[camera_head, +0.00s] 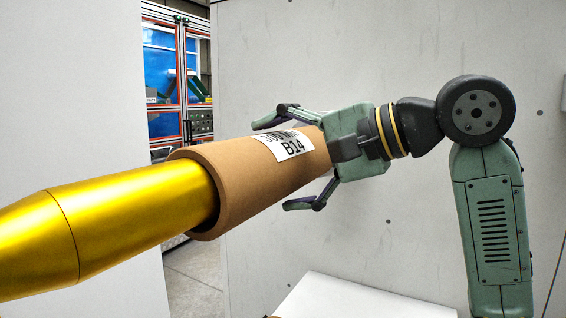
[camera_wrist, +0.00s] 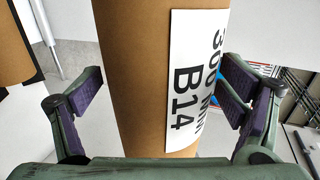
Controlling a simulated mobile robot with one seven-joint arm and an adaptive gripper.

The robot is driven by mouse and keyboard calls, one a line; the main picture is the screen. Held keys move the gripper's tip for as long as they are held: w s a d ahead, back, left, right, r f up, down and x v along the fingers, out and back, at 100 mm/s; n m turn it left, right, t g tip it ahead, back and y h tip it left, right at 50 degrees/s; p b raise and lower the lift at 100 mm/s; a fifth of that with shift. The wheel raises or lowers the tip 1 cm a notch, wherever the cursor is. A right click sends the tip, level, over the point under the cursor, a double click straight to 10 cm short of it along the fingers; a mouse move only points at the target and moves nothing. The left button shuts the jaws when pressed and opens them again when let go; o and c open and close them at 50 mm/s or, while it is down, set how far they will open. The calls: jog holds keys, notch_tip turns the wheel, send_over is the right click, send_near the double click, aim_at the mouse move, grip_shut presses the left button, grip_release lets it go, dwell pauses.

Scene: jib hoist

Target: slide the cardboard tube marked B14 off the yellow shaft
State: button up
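The cardboard tube (camera_head: 262,182), with a white label reading B14, sits around the yellow shaft (camera_head: 125,220) in the head view. The shaft's tapered end projects from the tube at the left. My gripper (camera_head: 273,165) comes from the right, with one finger above the tube and one below. The lower finger is visibly apart from the tube. In the wrist view the tube (camera_wrist: 145,75) runs between the two purple finger pads of my gripper (camera_wrist: 160,90), with its label facing the camera. The pads look spread, and I see no firm contact. The tube's far right end is hidden behind the gripper.
In the wrist view, another brown cylinder (camera_wrist: 12,45) and a grey post (camera_wrist: 46,38) stand at the left. In the head view, pale wall panels (camera_head: 400,40) stand behind, and a white flat surface (camera_head: 350,298) lies below. A blue-panelled frame (camera_head: 160,65) is behind the gap.

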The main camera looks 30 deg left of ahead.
jog(key=c, duration=1.4)
jog(key=shift+c, duration=0.2)
jog(key=shift+r, duration=0.2)
jog(key=shift+w+r, duration=0.1)
jog(key=shift+w, duration=0.05)
